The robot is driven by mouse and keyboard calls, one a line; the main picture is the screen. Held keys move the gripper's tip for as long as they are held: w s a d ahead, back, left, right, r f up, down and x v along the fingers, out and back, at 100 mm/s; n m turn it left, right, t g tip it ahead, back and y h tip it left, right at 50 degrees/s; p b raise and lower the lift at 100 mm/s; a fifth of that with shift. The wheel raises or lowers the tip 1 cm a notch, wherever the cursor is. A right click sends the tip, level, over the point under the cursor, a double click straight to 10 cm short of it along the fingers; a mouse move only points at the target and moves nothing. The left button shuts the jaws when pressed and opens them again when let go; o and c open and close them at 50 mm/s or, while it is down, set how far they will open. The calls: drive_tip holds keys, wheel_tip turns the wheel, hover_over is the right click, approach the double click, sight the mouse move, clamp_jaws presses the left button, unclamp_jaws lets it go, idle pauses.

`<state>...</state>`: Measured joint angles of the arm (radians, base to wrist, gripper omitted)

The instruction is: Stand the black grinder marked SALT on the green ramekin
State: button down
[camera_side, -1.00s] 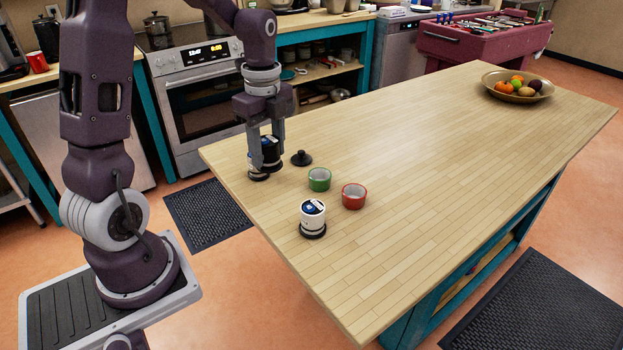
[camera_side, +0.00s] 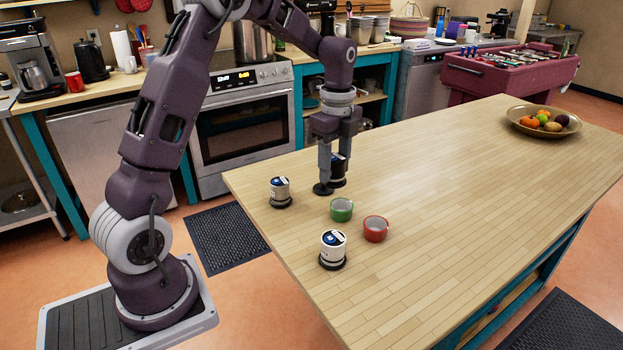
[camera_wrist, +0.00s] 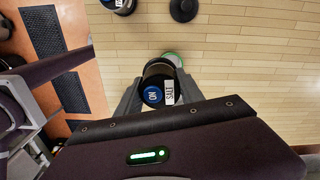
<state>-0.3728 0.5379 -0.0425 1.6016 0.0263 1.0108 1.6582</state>
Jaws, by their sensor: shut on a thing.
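My gripper (camera_side: 333,168) is shut on the black SALT grinder (camera_side: 339,176), which is upright. In the wrist view this grinder (camera_wrist: 154,92) shows a blue top and a white label reading SALT. The green ramekin (camera_side: 341,211) stands on the table, just in front of and below the held grinder in the side view. In the wrist view the ramekin (camera_wrist: 174,58) shows only as a green rim, mostly hidden behind the grinder. The grinder appears above the table, apart from the ramekin; the exact gap is hard to tell.
A red ramekin (camera_side: 375,229) stands right of the green one. A white grinder (camera_side: 333,247) stands in front, and a grey one (camera_side: 280,191) to the left. A dark lid-like disc (camera_side: 322,188) lies under my gripper. A fruit bowl (camera_side: 544,122) is far right; the table (camera_side: 450,200) between is clear.

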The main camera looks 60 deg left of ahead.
sight(343, 186)
drive_tip(key=shift+w+d+f, duration=0.1)
drive_tip(key=shift+w+d, duration=0.15)
drive_tip(key=shift+w, duration=0.65)
drive_tip(key=shift+w+d+f, duration=0.1)
drive_tip(key=shift+w+f, duration=0.1)
drive_tip(key=shift+f, duration=2.7)
drive_tip(key=shift+f, duration=0.5)
drive_tip(key=c, duration=1)
unclamp_jaws()
wheel_tip(343, 186, up, 11)
drive_tip(key=shift+f, duration=0.1)
